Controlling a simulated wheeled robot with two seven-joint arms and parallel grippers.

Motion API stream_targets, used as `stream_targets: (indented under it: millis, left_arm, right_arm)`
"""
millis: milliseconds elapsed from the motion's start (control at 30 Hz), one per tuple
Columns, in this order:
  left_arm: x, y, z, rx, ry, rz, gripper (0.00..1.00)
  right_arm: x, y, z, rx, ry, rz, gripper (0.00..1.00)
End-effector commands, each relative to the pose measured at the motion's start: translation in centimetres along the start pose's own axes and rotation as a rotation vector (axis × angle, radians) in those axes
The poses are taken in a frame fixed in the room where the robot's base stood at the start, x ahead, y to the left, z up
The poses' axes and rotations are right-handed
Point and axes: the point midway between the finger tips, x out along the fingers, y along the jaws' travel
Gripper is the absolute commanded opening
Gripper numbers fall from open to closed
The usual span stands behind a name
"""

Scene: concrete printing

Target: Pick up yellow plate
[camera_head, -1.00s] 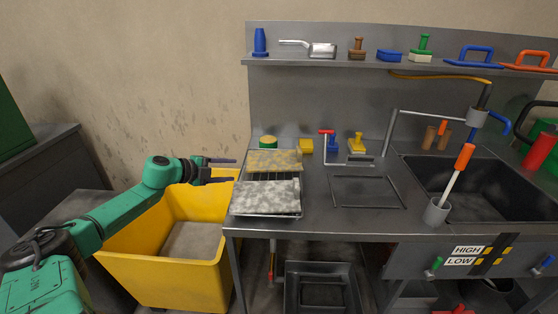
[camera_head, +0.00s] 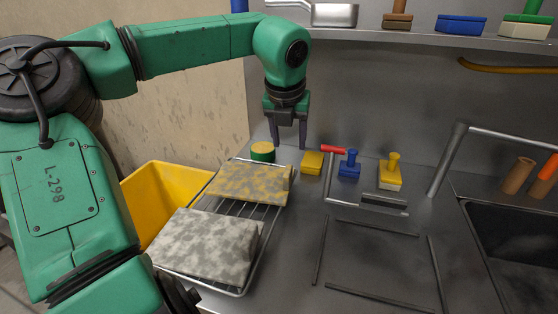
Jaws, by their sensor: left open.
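The yellow plate (camera_head: 245,184) is a flat slab mottled yellow and grey. It lies on the far part of a wire rack at the left of the steel worktop. A grey-and-white mottled slab (camera_head: 206,245) lies on the near part of the same rack. My left gripper (camera_head: 289,146) is open and empty and points down. In the picture its fingertips are just above the far right end of the yellow plate, between a round green-and-yellow item and a yellow block. No contact with the plate shows. My right gripper is out of view.
The wire rack (camera_head: 262,236) sits near the worktop's left edge. A yellow bin (camera_head: 165,190) is at the left, a sink (camera_head: 515,245) at the right.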

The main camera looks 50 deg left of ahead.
Motion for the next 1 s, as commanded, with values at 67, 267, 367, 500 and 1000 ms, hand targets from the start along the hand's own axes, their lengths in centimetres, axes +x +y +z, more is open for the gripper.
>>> stream_targets:
  millis: [67,267,367,500,1000]
  left_arm:
    - [1.3,0.0,-0.1,0.001,0.003,0.004,0.57]
    - [6.5,0.0,-0.1,0.001,0.006,0.001,0.57]
    - [8.2,0.0,0.0,0.000,0.004,0.000,0.57]
    - [10.0,-0.1,0.0,0.000,0.005,0.000,0.57]
    - [14.1,-0.2,0.0,-0.001,0.000,-0.004,0.35]
  right_arm:
    - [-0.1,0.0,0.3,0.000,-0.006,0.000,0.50]
    - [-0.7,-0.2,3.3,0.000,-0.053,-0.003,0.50]
    - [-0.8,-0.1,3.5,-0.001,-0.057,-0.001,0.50]
    - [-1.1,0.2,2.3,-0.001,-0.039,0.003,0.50]
    - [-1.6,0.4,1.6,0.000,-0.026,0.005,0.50]
